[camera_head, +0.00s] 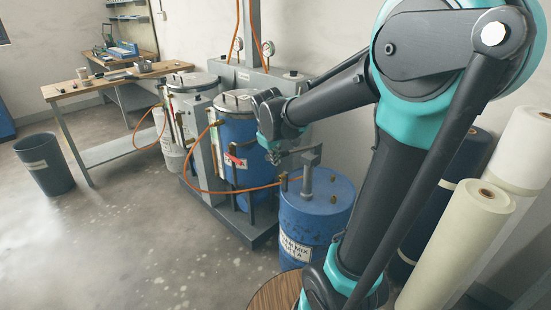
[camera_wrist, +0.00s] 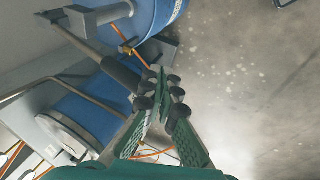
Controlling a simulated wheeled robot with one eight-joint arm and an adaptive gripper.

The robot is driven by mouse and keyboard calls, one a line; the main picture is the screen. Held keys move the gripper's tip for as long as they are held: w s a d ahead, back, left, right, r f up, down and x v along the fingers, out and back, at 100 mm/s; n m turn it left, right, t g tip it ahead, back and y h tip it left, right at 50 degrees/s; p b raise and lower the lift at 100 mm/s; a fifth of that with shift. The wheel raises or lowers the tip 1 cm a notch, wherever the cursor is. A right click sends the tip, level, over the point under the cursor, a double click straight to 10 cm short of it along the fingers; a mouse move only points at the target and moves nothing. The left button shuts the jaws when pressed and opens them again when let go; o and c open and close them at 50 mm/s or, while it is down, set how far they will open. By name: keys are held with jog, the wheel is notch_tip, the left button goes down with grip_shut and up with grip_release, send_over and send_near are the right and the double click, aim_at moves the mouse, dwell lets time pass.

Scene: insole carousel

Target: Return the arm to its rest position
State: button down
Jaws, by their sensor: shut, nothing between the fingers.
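My arm rises on the right of the head view and reaches left, with its end in front of the blue tank (camera_head: 236,140). My gripper (camera_head: 274,157) shows small there, beside the grey pump on the blue drum (camera_head: 318,208). In the wrist view my gripper (camera_wrist: 165,88) has its two green fingers meeting at the tips, with nothing between them. The tips appear over the dark pump pipe (camera_wrist: 105,60) and the floor. I cannot tell the gap to the pump.
A second tank (camera_head: 190,88) stands behind, with orange hoses around. Rolls of material (camera_head: 455,240) stand close to my arm on the right. A workbench (camera_head: 120,80) and a dark bin (camera_head: 45,165) are at the left. The floor (camera_head: 120,230) in front is clear.

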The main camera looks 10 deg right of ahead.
jog(key=shift+s+r, duration=0.1)
jog(key=shift+r, duration=0.15)
jog(key=s+d+f+m, duration=0.3)
jog(key=s+f, duration=0.3)
jog(key=s, duration=0.3)
jog(key=s+d+f+m+y, duration=0.1)
jog(key=s+d+f+m, duration=0.2)
jog(key=s+f, duration=0.3)
jog(key=s+m, duration=0.1)
jog(key=s, duration=0.2)
jog(key=shift+f+m+y, duration=0.15)
jog(key=shift+m+y, duration=0.15)
